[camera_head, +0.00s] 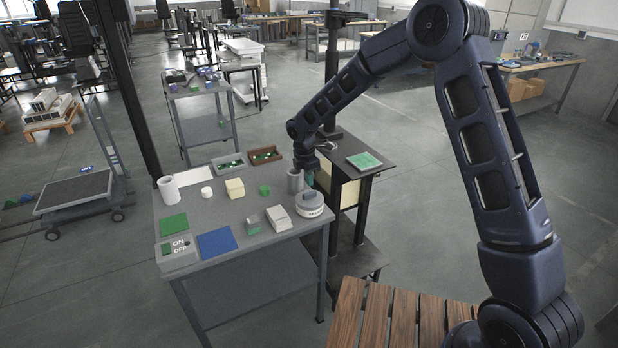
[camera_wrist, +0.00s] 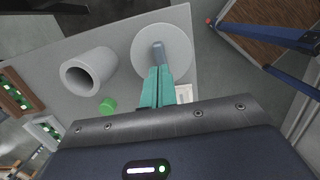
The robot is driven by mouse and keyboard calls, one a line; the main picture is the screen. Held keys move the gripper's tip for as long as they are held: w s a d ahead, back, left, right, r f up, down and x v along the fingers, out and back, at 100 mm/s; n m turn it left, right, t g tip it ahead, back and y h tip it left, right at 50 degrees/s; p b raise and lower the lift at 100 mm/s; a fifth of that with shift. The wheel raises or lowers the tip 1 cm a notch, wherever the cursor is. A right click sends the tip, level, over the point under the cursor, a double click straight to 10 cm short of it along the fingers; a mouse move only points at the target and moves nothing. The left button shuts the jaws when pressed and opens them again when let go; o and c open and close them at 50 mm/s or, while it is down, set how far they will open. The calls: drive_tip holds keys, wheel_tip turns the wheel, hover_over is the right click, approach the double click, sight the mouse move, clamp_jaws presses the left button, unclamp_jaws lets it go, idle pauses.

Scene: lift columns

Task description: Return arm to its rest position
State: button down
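My arm reaches over the right end of the grey table (camera_head: 277,232) in the head view. My gripper (camera_head: 309,179) points down just above a round pale device (camera_head: 310,205) at that end. In the wrist view my teal fingers (camera_wrist: 157,76) lie close together over the round device (camera_wrist: 178,60). A grey peg or handle (camera_wrist: 159,50) shows right at the fingertips. I cannot tell whether the fingers hold it or are only near it. A grey hollow cylinder (camera_wrist: 88,72) stands beside the device, apart from the fingers; it also shows in the head view (camera_head: 295,181).
A green block (camera_wrist: 107,105) lies near the cylinder. A white cylinder (camera_head: 169,190), green mat (camera_head: 174,223), blue mat (camera_head: 217,243) and ON/OFF box (camera_head: 178,254) are on the table's left. A dark stand with a green plate (camera_head: 364,161) is close right of my gripper.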

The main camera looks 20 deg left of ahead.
sight(310, 192)
drive_tip(key=shift+f, duration=1.7)
wheel_tip(310, 192, up, 7)
idle(1.4)
drive_tip(key=d+r+m, duration=0.4)
drive_tip(key=d+r, duration=0.3)
drive_tip(key=d, duration=0.4)
drive_tip(key=d+r+m+t, duration=0.1)
drive_tip(key=d+r+m, duration=0.5)
drive_tip(key=d, duration=0.5)
drive_tip(key=d+r+m, duration=0.3)
drive_tip(key=d+r, duration=0.5)
drive_tip(key=d, duration=0.3)
drive_tip(key=s+d+r+m+t+y, duration=0.1)
drive_tip(key=s+d+r+m+t, duration=0.1)
drive_tip(key=s+d+m, duration=1.2)
drive_tip(key=s+d, duration=0.7)
drive_tip(key=d, duration=0.1)
drive_tip(key=shift+r+t, duration=0.3)
